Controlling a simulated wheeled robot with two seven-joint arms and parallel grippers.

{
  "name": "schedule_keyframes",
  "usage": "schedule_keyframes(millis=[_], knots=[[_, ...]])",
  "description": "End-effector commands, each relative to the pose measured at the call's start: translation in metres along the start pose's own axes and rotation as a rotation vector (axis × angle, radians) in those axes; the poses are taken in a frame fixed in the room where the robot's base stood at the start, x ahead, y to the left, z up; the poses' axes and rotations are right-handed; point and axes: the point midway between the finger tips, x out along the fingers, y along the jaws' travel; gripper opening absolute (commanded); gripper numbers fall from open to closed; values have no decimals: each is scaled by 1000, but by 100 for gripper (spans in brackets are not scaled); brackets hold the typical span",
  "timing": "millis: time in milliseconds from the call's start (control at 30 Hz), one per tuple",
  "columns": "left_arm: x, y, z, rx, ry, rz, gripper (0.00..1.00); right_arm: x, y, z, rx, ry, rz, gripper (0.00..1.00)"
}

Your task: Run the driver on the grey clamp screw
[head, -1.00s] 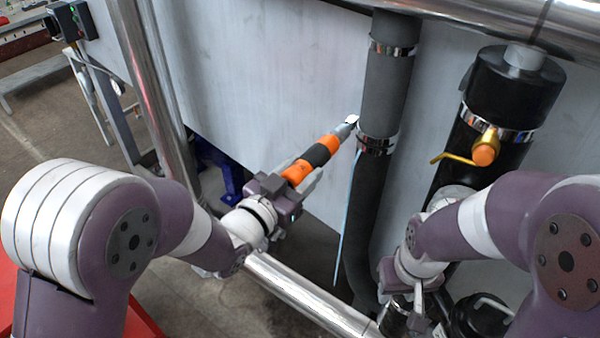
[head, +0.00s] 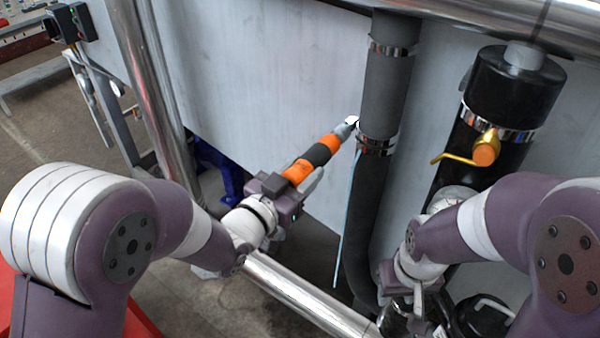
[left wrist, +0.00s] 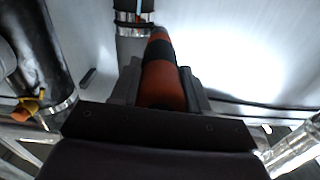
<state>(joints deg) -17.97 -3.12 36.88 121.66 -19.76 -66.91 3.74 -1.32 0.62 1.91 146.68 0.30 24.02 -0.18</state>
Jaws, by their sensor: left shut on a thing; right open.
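My left gripper (head: 298,180) is shut on the orange and black driver (head: 321,154). The driver tilts up and to the right, with its grey nose beside a metal clamp (head: 376,146) on the grey hose. A small bright piece, likely the clamp screw (head: 352,120), shows at the nose; whether the bit is seated in it I cannot tell. In the left wrist view the driver (left wrist: 162,82) runs forward between the fingers toward the clamp (left wrist: 134,29), hiding its own tip. My right gripper (head: 415,303) is open, low at the right, and partly hidden.
The grey hose (head: 386,95) has another clamp (head: 392,48) higher up. A light blue strip (head: 347,220) hangs beside the hose. A black cylinder with a yellow-handled valve (head: 485,150) stands at the right. A steel rail (head: 305,297) crosses below. The pale panel left of the driver is clear.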

Motion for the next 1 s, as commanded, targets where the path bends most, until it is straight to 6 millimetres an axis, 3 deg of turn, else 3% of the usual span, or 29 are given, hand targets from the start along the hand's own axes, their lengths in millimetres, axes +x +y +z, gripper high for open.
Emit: schedule_keyframes(millis=[1000], knots=[[15, 0, -2, 1, 6, -1, 0, 4, 0, 0, 0, 0, 0, 43]])
